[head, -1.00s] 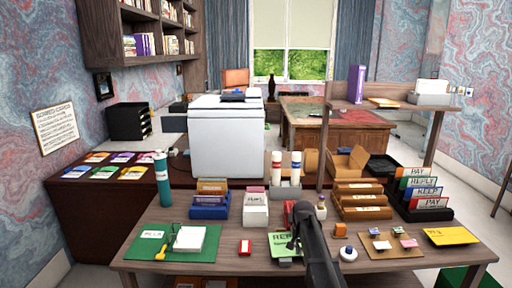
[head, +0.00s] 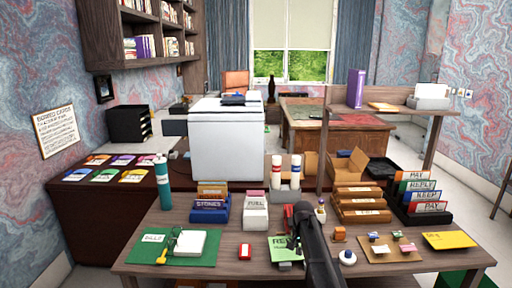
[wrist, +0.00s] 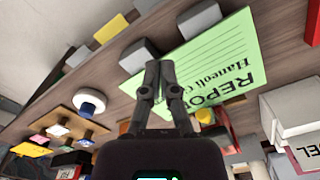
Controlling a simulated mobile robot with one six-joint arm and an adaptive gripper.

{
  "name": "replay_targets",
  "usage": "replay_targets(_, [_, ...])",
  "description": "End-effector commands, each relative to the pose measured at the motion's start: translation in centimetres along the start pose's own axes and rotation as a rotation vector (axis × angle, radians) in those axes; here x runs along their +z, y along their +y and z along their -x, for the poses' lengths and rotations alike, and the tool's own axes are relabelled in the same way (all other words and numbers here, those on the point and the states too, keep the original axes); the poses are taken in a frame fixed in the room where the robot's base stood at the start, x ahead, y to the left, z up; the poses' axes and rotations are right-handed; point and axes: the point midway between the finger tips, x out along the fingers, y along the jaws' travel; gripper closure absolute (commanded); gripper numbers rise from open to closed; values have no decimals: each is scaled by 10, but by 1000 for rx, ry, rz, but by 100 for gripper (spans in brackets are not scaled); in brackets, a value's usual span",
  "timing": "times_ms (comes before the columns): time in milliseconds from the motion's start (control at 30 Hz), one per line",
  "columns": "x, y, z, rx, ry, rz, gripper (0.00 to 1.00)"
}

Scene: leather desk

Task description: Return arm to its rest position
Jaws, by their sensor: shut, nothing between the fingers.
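My gripper (wrist: 159,68) is shut and empty in the wrist view, its two fingers together over the wooden desk. My dark arm reaches up from the bottom of the head view, and its end (head: 304,216) is above the desk's front middle. The green card with "REPORT" lettering (wrist: 218,62) lies just beyond and right of the fingers in the wrist view. In the head view this green card (head: 283,249) is partly hidden by my arm. I cannot tell the exact gap between fingertips and desk.
On the desk (head: 225,262) stand a blue card box (head: 209,210), a white card box (head: 255,213), a brown sorter (head: 361,205) and a black file rack (head: 428,217). A teal bottle (head: 162,184) is at left. A raised shelf (head: 390,108) stands at back right.

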Motion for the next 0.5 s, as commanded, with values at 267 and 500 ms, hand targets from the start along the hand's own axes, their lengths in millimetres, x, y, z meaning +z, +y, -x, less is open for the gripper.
replay_targets(267, [42,25,9,0,0,81,100])
replay_targets(500, [118,70,24,0,0,249,100])
